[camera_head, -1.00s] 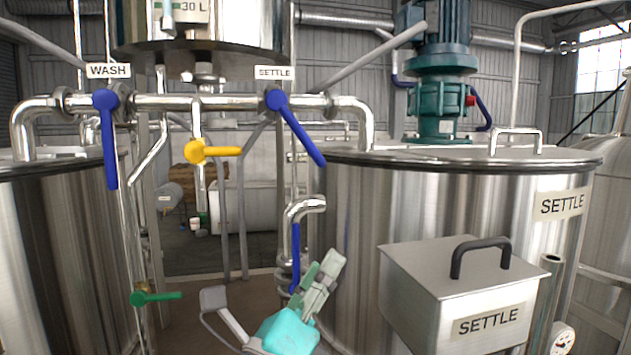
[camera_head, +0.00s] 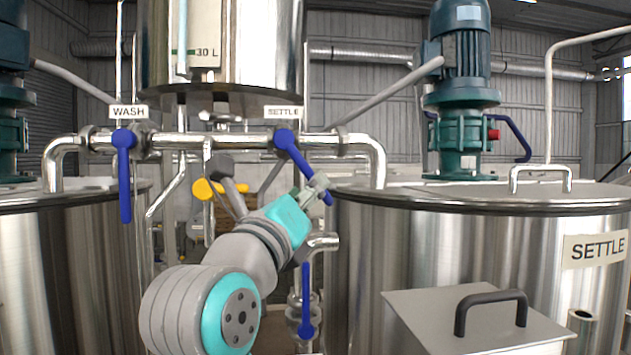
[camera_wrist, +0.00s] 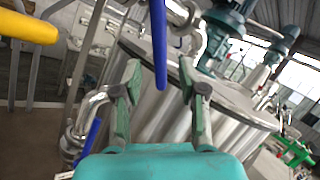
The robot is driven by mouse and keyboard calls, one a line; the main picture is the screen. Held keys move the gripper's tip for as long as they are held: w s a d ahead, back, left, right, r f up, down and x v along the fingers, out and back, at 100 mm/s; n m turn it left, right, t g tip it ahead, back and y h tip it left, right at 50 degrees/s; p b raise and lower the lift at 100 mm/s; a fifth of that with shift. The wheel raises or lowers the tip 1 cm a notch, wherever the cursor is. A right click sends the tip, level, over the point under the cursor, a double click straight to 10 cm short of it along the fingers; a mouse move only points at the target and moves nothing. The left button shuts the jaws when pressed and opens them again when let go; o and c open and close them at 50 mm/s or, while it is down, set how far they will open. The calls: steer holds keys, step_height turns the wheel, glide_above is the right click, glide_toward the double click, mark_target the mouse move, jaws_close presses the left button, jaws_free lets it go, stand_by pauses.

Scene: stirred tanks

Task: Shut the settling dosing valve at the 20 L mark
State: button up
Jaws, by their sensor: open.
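The settling dosing valve has a blue handle (camera_head: 297,158) under the SETTLE sign (camera_head: 282,112). The handle slants down to the right from the pipe. My gripper (camera_head: 319,190) is at the handle's lower end. In the wrist view the blue handle (camera_wrist: 158,40) hangs down with its tip between the two spread fingers of my gripper (camera_wrist: 160,88). The gripper is open, and I see no clear contact. The dosing vessel (camera_head: 248,50) above has a sight tube (camera_head: 181,40) and a 30 L mark (camera_head: 207,52). The 20 L mark is out of view.
The blue WASH handle (camera_head: 125,175) hangs straight down at left. Another blue handle (camera_head: 306,295) is on a lower pipe. The settle tank (camera_head: 480,235) stands right, with a steel box (camera_head: 480,315) in front.

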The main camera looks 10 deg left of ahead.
mark_target(309, 174)
steer(key=shift+x, duration=2.25)
jaws_close()
